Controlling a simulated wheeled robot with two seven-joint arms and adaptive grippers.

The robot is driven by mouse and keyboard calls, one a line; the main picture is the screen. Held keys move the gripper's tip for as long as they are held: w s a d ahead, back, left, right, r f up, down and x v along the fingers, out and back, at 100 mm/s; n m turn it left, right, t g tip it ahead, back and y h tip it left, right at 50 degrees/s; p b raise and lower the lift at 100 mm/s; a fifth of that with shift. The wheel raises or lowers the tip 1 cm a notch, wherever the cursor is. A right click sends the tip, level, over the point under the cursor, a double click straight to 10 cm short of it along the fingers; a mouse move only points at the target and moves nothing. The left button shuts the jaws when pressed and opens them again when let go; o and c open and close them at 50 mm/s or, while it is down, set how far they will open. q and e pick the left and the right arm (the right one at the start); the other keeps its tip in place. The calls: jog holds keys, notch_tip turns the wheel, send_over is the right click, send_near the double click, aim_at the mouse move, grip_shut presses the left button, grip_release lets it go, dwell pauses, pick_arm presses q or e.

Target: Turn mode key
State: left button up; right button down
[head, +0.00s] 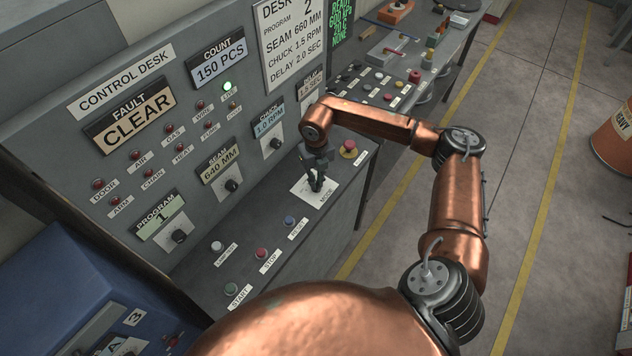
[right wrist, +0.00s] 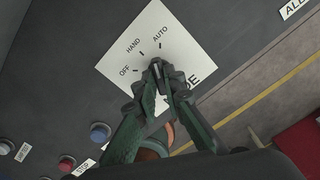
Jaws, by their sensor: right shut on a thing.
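The mode plate (head: 325,193) is a white square on the desk's sloping shelf, partly covered by my right gripper (head: 316,180). My right gripper (right wrist: 159,75) is shut on the small mode key (right wrist: 156,66) in the middle of the plate. The fingers hide most of the key, so I cannot tell which mark it points to. My left gripper is not in view.
Blue (head: 289,220), red (head: 261,252), white (head: 217,246) and green (head: 231,288) buttons lie nearer. The upright control desk panel (head: 130,65) with knobs rises behind. Open floor lies right.

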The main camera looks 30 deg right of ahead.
aim_at(317, 183)
jog(key=n+b, duration=0.2)
jog(key=n, duration=0.3)
jog(key=shift+n, duration=0.3)
jog(key=shift+r, duration=0.1)
dwell(0.3)
jog(key=c, duration=2)
grip_release()
notch_tip(317, 183, up, 12)
jog(key=shift+f, duration=0.1)
